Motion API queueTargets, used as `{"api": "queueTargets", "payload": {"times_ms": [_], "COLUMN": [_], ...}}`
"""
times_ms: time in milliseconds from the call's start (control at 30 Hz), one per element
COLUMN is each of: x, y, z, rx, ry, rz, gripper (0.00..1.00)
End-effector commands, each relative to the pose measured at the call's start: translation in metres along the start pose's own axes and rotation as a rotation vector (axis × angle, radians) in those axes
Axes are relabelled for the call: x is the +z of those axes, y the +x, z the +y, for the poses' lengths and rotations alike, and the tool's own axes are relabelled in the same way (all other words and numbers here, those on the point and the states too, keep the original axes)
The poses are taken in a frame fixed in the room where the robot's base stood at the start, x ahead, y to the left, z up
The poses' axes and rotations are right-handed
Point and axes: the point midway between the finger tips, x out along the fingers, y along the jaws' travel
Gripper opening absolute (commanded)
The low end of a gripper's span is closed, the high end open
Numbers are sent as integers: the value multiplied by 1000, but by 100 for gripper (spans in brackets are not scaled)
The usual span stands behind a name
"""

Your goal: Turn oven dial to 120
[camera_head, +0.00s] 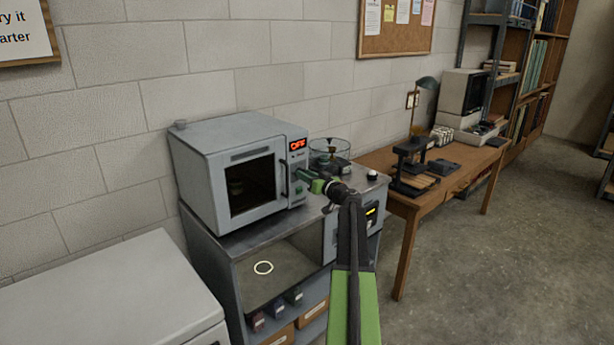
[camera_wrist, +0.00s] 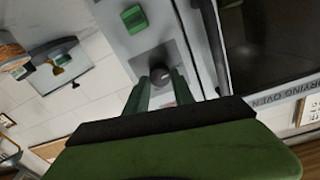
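The grey drying oven (camera_head: 216,150) stands on a metal cabinet, its door shut. Its red display (camera_head: 298,144) reads "OFF". In the wrist view, the round dark dial (camera_wrist: 160,75) sits on the oven's pale front panel (camera_wrist: 150,48). My gripper (camera_wrist: 162,82) points at the dial. Its two green fingers are apart, one on each side of the dial. I cannot tell whether they touch it. In the head view, my gripper (camera_head: 306,178) is at the right side of the oven front and hides the dial.
A green switch (camera_wrist: 134,18) is on the same panel, beyond the dial. The door handle strip (camera_wrist: 213,40) runs close beside it. A glass vessel (camera_head: 330,150) stands right of the oven. A wooden table (camera_head: 400,205) is farther right, with open floor before it.

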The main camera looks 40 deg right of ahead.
Motion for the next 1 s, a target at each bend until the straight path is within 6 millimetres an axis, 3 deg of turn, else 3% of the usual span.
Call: {"api": "queueTargets", "payload": {"times_ms": [33,200,267,300,633,1000], "x": [0,0,0,-2,-1,-1], "y": [0,0,0,2,0,0], "z": [0,0,0,10,1,1], "rx": [0,0,0,2,3,4], "ry": [0,0,0,0,56,335], "rz": [0,0,0,0,-2,-17], "gripper": [22,0,0,0,0,0]}}
